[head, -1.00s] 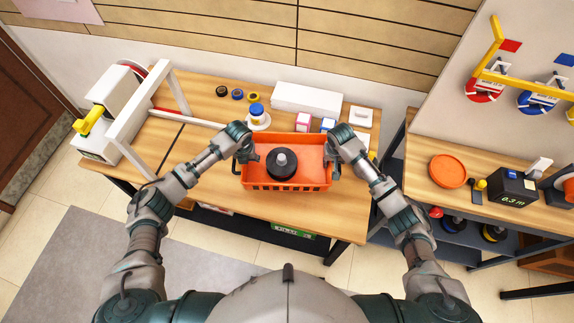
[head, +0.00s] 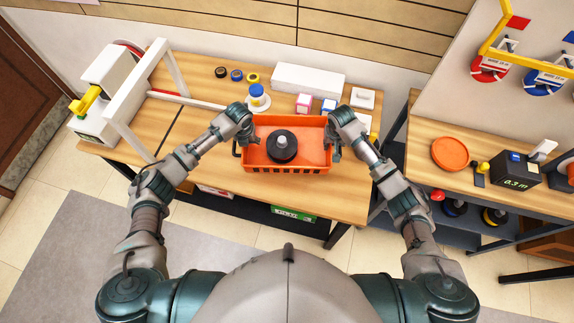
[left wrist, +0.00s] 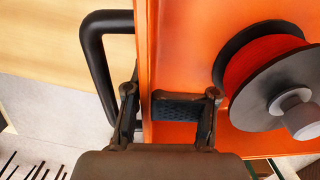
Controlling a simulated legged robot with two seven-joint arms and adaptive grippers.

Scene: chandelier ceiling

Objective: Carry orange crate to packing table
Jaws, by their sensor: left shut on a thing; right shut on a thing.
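The orange crate (head: 275,168) is upright at the front middle of the wooden packing table (head: 200,150) in the head view. I cannot tell whether its bottom touches the tabletop. A black spool (head: 282,146) lies in it; the left wrist view shows red winding on this spool (left wrist: 270,70). My left gripper (head: 246,136) is shut on the crate's left wall, one finger outside and one inside, beside a black handle (left wrist: 95,70). In the left wrist view, my left gripper (left wrist: 170,103) straddles the orange wall (left wrist: 148,45). My right gripper (head: 334,146) is shut on the crate's right side; its fingertips are partly hidden.
Behind the crate are a spool on a white stand (head: 257,97), small rolls (head: 237,75), a long white box (head: 308,78) and small boxes (head: 303,102). A white frame machine (head: 145,100) stands left. A side table (head: 440,130) stands right. The table's left middle is clear.

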